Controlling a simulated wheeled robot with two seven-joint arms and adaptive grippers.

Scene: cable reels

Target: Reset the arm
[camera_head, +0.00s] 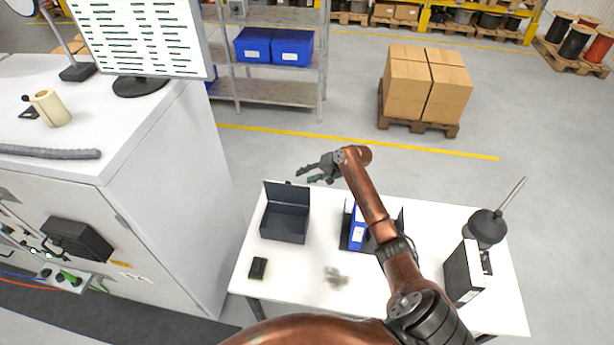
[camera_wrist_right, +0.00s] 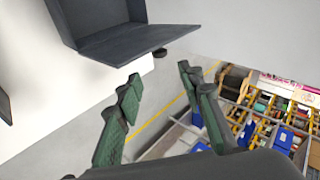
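My right arm reaches over the white table (camera_head: 310,283) toward its far edge. Its right gripper (camera_head: 308,173) is beyond the open dark box (camera_head: 284,222), above and apart from it. In the right wrist view the gripper (camera_wrist_right: 158,78) shows two green-padded fingers spread apart, with nothing between them. The dark box (camera_wrist_right: 125,42) shows there above the fingers, not touching them. My left gripper is not in view.
On the table are a blue binder (camera_head: 358,230) in a dark holder, partly behind my arm, a small black-and-yellow object (camera_head: 258,268), a white-and-black case (camera_head: 460,277) and a dark container with a rod (camera_head: 487,228). A white cabinet (camera_head: 165,190) stands left.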

